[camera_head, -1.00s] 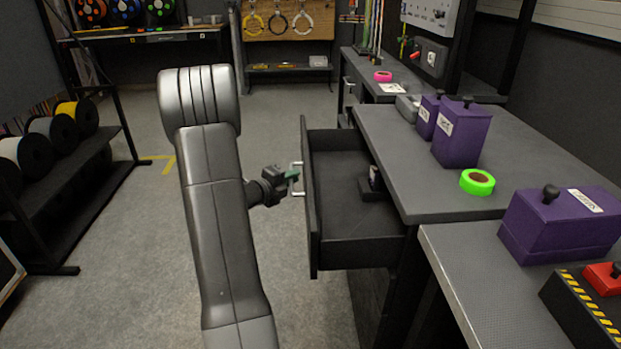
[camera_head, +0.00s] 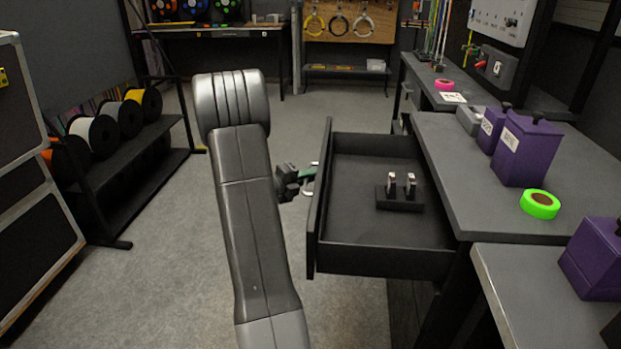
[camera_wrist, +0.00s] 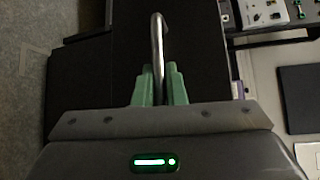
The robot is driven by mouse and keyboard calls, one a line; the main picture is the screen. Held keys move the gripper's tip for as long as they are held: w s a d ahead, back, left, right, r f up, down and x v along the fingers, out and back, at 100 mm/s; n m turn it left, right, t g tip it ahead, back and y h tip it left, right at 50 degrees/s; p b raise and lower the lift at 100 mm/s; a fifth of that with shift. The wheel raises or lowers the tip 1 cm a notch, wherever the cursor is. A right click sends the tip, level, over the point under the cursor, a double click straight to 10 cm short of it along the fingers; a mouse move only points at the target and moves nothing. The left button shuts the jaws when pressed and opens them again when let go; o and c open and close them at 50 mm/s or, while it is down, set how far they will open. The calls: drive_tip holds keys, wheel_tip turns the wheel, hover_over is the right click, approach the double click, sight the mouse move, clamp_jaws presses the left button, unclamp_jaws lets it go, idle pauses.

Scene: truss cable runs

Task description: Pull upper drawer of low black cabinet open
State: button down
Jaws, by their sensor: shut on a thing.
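The upper drawer (camera_head: 380,240) of the low black cabinet stands far out from under the grey worktop in the head view. A black holder with two small upright pieces (camera_head: 399,190) sits inside it. My gripper (camera_head: 311,172) is at the outer side of the drawer front, mostly seen from behind. In the wrist view its green fingers (camera_wrist: 159,85) are shut on the silver bar handle (camera_wrist: 157,50), one finger on each side. The dark drawer front (camera_wrist: 190,60) fills the space behind the handle. The cabinet's lower part is largely hidden.
Purple boxes (camera_head: 525,148) and a green tape roll (camera_head: 540,204) are on the worktops at right. A spool rack (camera_head: 125,165) and a cased unit (camera_head: 35,200) stand at left. Grey floor (camera_head: 170,240) is clear between the rack and my arm.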

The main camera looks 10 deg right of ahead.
drive_tip(key=c, duration=1.5)
unclamp_jaws()
drive_tip(key=p+v, duration=0.2)
drive_tip(key=v, duration=1.1)
drive_tip(key=shift+s+a, duration=0.3)
drive_tip(key=b+x, duration=0.2)
drive_tip(key=x, duration=1.2)
drive_tip(key=shift+a, duration=0.1)
